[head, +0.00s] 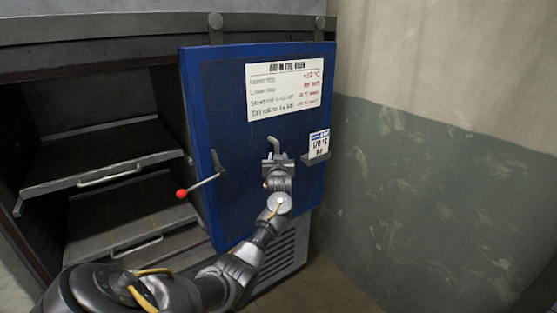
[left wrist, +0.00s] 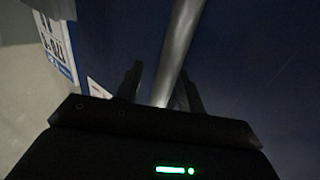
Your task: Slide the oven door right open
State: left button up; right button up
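The blue oven door (head: 225,120) hangs from a rail at the right end of the oven, in the head view. The oven mouth left of it is uncovered, showing dark shelves. A grey metal handle (head: 275,144) stands out from the door's lower middle; it also shows as a bar in the left wrist view (left wrist: 182,45). My left gripper (head: 277,166) is at the handle. In the left wrist view its fingers (left wrist: 160,92) stand apart on either side of the bar, with a gap on the left. My right gripper is not in view.
The rail (head: 120,28) runs along the oven top, with door hangers (head: 216,22) on it. A lever with a red knob (head: 181,193) sticks out at the door's left edge. Two pull-out shelves (head: 110,165) are inside. A wall (head: 430,190) stands close right of the door.

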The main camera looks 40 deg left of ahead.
pick_arm(q)
jog(key=b+v, duration=0.1)
jog(key=v, duration=0.9)
jog(key=shift+s+d, duration=0.2)
jog(key=shift+d, duration=0.1)
